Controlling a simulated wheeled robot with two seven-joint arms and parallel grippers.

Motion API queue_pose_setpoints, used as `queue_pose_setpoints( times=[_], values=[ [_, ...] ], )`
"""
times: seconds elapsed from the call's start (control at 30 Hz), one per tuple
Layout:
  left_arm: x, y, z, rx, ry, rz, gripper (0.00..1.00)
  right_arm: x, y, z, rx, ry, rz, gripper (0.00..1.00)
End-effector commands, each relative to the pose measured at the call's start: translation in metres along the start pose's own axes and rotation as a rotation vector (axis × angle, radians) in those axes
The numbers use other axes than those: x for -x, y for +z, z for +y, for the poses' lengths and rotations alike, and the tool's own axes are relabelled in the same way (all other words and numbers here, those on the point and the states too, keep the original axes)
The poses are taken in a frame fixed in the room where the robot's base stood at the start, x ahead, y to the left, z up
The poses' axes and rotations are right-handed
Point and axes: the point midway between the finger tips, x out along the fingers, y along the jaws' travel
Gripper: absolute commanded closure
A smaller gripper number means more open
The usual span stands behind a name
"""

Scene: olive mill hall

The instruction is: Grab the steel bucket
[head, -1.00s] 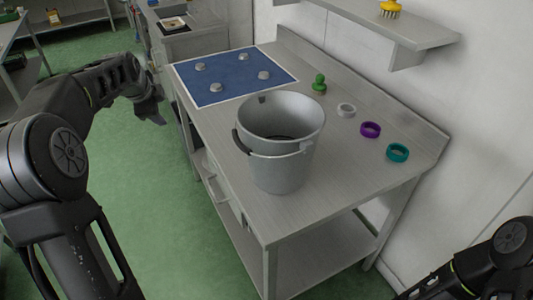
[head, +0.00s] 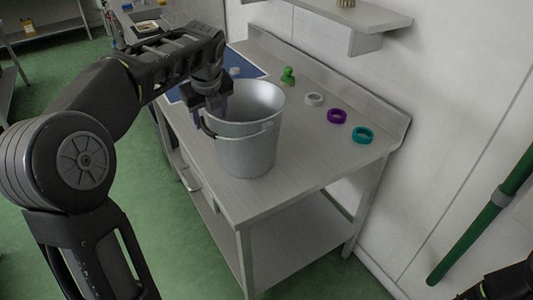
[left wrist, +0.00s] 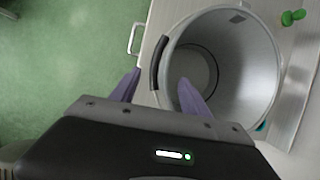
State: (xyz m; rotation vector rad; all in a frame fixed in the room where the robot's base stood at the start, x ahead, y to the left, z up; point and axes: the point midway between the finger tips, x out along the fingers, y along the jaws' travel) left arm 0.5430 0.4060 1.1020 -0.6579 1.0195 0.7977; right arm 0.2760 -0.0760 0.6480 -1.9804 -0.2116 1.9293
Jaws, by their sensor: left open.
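The steel bucket (head: 247,150) stands upright on the steel table, its open mouth up and its inside empty as far as I see. Its dark handle grip (left wrist: 161,62) hangs at the rim on the side near my left gripper. My left gripper (head: 210,112) is above that side of the bucket, jaws pointing down and open. In the left wrist view the purple fingers (left wrist: 160,90) show apart, one outside the rim and one over the bucket's mouth, with the handle grip between them. I cannot tell whether they touch it. My right arm shows only at the lower right corner; its gripper is out of view.
The steel table (head: 300,170) also holds a green knobbed object (head: 288,76), a white ring (head: 314,99), a purple ring (head: 337,116) and a teal ring (head: 362,135). A blue mat (head: 247,70) lies behind my left arm. A wall shelf (head: 365,20) hangs above. A green pipe (head: 480,225) stands at right.

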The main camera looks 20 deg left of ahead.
Motion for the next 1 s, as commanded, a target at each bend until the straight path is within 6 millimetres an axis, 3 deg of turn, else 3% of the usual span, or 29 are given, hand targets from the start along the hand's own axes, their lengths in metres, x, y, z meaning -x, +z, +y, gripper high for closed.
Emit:
queue_pose_setpoints(
  times=[0.33,0.6,1.0],
  values=[
    [-0.002,-0.001,0.001,-0.009,0.007,0.001,0.46,0.0,0.0,0.0,0.001,-0.001,0.001,0.64],
    [-0.026,0.0,0.002,-0.007,0.007,0.001,0.46,0.002,0.0,-0.001,0.001,0.0,0.0,0.64],
    [-0.033,0.001,0.002,-0.006,0.008,0.003,0.46,0.005,0.001,-0.002,0.001,0.0,-0.001,0.64]
  ],
)
